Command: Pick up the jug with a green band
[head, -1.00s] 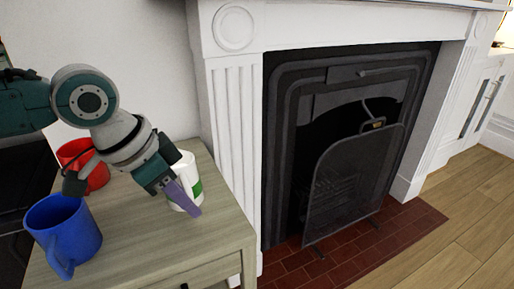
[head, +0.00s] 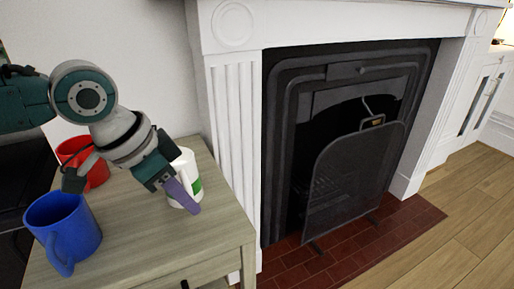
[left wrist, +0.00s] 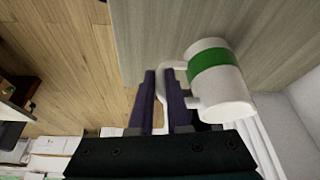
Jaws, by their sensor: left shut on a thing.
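The white jug with a green band (head: 188,164) stands on the wooden cabinet top (head: 130,235) near its right edge, partly hidden behind my gripper in the head view. In the left wrist view the jug (left wrist: 230,95) shows its green band and its handle, which reaches in between my purple fingers. My left gripper (head: 182,197) is shut on the jug's handle. The jug appears to rest on the top; I cannot tell of any gap under it. My right gripper is not in view.
A blue mug (head: 62,230) stands at the front left of the cabinet top, and a red mug (head: 95,172) stands behind it, partly hidden by my arm. The white fireplace surround (head: 232,140) rises right beside the cabinet. The front middle of the top is clear.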

